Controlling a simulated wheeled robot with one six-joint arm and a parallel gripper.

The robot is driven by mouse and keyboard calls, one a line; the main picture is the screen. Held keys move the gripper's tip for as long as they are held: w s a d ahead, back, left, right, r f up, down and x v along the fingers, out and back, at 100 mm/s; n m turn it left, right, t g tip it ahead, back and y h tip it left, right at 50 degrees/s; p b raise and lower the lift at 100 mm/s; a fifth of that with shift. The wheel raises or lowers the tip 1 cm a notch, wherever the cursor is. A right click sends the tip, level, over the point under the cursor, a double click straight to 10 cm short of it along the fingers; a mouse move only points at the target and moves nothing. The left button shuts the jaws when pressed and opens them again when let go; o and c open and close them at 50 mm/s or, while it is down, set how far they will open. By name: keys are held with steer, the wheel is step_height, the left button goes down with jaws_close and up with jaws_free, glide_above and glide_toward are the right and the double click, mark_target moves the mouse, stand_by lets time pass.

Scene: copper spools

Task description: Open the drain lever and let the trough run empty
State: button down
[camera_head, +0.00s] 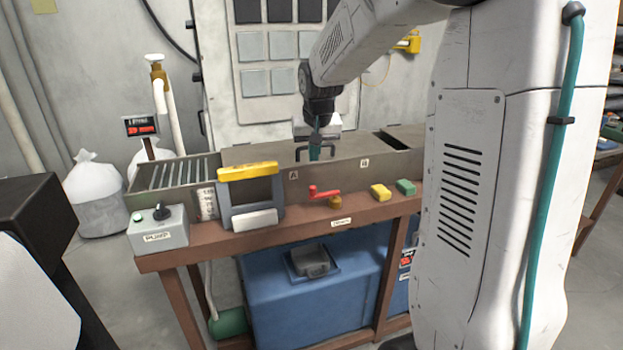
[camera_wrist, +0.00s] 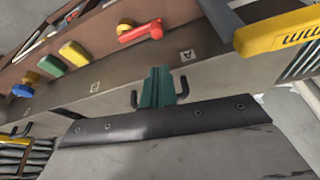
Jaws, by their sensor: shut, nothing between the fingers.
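The red drain lever (camera_head: 323,192) sits on a brass valve (camera_head: 335,202) at the trough's front, above a small label. Its arm points left, roughly along the bench edge. The long grey trough (camera_head: 330,174) stands on the brown bench; its inside is mostly out of sight, so I cannot tell the water level. My gripper (camera_head: 315,153) is above the trough's front side, behind and above the lever and apart from it. In the wrist view, its teal fingers (camera_wrist: 158,86) are together and empty between two black hooks. The red lever (camera_wrist: 140,33) shows beyond them.
A yellow-topped frame (camera_head: 249,172) stands left of the lever. Yellow (camera_head: 380,192) and green (camera_head: 405,187) blocks lie to its right. A pump switch box (camera_head: 158,230) is at the bench's left end. A blue tank (camera_head: 290,300) stands below. Front air is clear.

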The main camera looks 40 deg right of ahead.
steer(key=x, duration=1)
steer(key=shift+s+a, duration=0.1)
steer(key=shift+a, duration=0.15)
stand_by(0.3)
